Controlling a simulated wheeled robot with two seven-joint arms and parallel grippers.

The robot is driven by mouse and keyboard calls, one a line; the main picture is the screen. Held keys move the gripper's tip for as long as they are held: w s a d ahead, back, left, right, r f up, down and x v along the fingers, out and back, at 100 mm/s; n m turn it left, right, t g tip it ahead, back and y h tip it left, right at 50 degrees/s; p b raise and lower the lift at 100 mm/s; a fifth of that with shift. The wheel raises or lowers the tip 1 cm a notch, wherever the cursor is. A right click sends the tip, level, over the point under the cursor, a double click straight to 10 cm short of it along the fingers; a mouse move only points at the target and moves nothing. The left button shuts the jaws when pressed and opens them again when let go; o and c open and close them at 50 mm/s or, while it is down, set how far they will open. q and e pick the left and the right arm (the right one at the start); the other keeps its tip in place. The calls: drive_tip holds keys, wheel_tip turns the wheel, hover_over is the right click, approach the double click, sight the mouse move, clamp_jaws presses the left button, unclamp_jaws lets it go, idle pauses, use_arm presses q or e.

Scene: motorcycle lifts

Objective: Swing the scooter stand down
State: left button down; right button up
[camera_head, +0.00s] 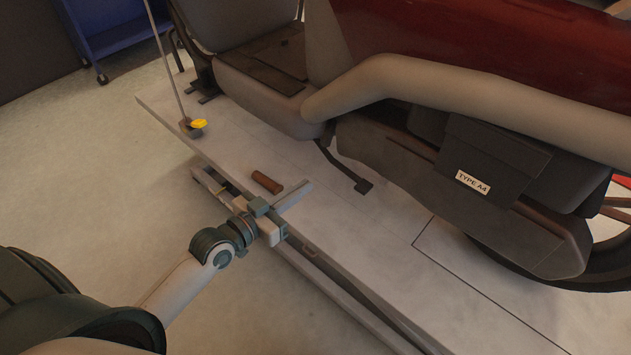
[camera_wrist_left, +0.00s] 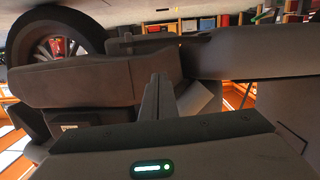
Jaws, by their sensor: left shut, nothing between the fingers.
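The scooter (camera_head: 440,110) stands on the lift platform, with a red and grey body and a pouch tagged "TYPE A4". Its stand (camera_head: 346,171) is a thin dark bar with a flat foot, slanting from under the body down to the right. I cannot tell whether the foot touches the platform. My left gripper (camera_head: 306,184) is shut and empty over the platform's near edge, to the left of the stand and apart from it. In the left wrist view its fingers (camera_wrist_left: 158,97) point toward the scooter's grey side (camera_wrist_left: 95,80); I cannot make out the stand there. My right gripper is not in view.
A brown cylinder (camera_head: 267,182) lies on the lift platform (camera_head: 370,235) just beyond my left gripper. A strap (camera_head: 168,62) runs down to an anchor with a yellow piece (camera_head: 199,124). A blue cart (camera_head: 115,30) stands at the back left. The floor at left is clear.

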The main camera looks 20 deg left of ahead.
use_arm(q)
drive_tip(key=f+b+x, duration=0.1)
drive_tip(key=f+x, duration=0.2)
drive_tip(key=x, duration=0.9)
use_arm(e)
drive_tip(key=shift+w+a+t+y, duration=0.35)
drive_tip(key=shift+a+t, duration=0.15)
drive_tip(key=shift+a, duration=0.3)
use_arm(q)
drive_tip(key=shift+d, duration=0.1)
drive_tip(key=shift+d+f, duration=0.1)
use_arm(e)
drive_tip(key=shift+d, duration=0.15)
